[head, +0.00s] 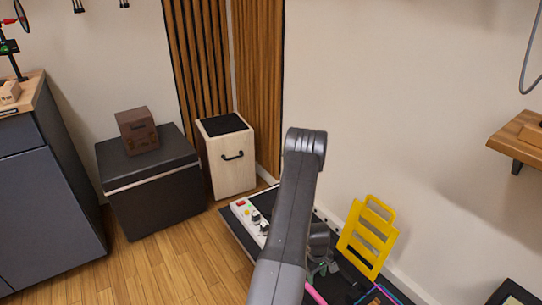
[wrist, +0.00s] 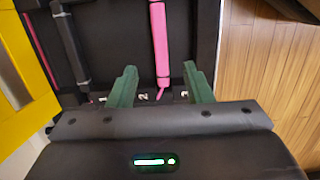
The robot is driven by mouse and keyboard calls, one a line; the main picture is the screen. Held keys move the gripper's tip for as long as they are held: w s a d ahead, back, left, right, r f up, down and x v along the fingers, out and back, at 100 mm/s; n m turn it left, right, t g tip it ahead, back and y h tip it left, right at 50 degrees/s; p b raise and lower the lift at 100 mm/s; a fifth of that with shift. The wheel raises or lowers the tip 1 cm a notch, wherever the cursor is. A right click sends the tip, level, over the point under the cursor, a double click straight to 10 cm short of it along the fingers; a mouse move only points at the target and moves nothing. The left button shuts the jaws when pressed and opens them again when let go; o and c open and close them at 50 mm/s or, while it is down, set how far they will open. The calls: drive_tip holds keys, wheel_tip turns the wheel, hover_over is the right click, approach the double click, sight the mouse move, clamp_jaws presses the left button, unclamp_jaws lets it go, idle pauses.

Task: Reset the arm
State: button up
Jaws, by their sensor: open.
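My arm (head: 288,210) rises in the middle of the head view and bends at a high joint, then comes down toward a black board on the floor. My gripper (wrist: 158,82) shows in the wrist view with its two green fingers apart and nothing between the tips. It is over the black board, near numbered slots. A pink strip (wrist: 159,40) lies beyond the fingers, between them in the picture. In the head view the gripper is low and mostly hidden by my arm.
The black board (head: 232,223) carries a white control panel (head: 247,217) and a yellow frame (head: 368,238) by the right wall. A black box (head: 150,190) and a pale cabinet (head: 228,170) stand behind. A wooden shelf (head: 512,140) juts from the right wall. Wood floor at left is clear.

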sight(316, 294)
drive_tip(key=f+b, duration=0.1)
drive_tip(key=f, duration=0.6)
drive_tip(key=s+f+b, duration=0.1)
drive_tip(key=f, duration=0.2)
drive_tip(key=shift+d+f+b, duration=0.3)
drive_tip(key=shift+r+p, duration=1.2)
drive_tip(key=shift+r, duration=0.05)
